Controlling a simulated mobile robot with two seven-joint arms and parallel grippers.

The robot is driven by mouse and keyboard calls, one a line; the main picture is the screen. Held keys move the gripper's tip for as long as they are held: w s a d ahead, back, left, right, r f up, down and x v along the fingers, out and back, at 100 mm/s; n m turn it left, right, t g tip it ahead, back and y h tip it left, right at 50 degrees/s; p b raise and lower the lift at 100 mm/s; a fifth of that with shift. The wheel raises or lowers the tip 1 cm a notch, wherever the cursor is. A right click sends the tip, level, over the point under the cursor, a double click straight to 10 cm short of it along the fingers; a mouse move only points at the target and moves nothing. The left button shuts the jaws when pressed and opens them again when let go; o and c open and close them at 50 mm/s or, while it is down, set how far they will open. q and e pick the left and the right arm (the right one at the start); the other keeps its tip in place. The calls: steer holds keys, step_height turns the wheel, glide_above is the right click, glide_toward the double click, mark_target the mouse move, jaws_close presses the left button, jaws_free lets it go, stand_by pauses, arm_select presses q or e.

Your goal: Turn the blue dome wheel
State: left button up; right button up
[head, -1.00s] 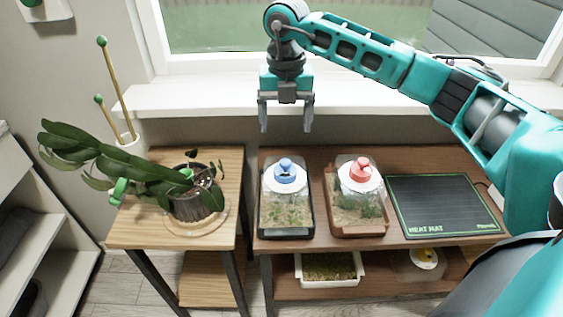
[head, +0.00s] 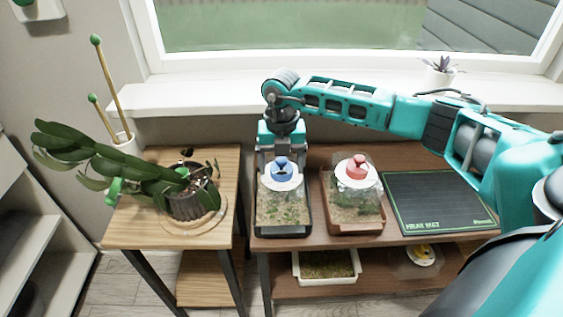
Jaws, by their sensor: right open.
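The blue dome wheel (head: 282,170) sits on a white disc on top of a clear dome (head: 284,200). The dome covers a dark tray (head: 284,234) of seedlings on the brown table. My right gripper (head: 281,168) points down just behind the blue wheel, its fingers spread to either side of it in the picture. The fingertips are partly hidden by the dome and disc, and I cannot tell whether they touch the wheel. My left gripper does not show.
A second dome with a red wheel (head: 357,167) stands close on the right. A black heat mat (head: 440,203) lies further right. A potted plant (head: 195,195) stands on the left table. A small pot (head: 438,73) stands on the windowsill.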

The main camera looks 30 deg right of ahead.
steer(key=shift+c, duration=0.2)
steer(key=c, duration=1)
steer(key=shift+n, duration=0.3)
steer(key=n+b, duration=0.1)
steer(key=n, duration=0.7)
steer(key=shift+a+n+b, duration=0.1)
steer(key=shift+n+b, duration=0.2)
steer(key=shift+b, duration=0.05)
steer(key=shift+n, duration=0.4)
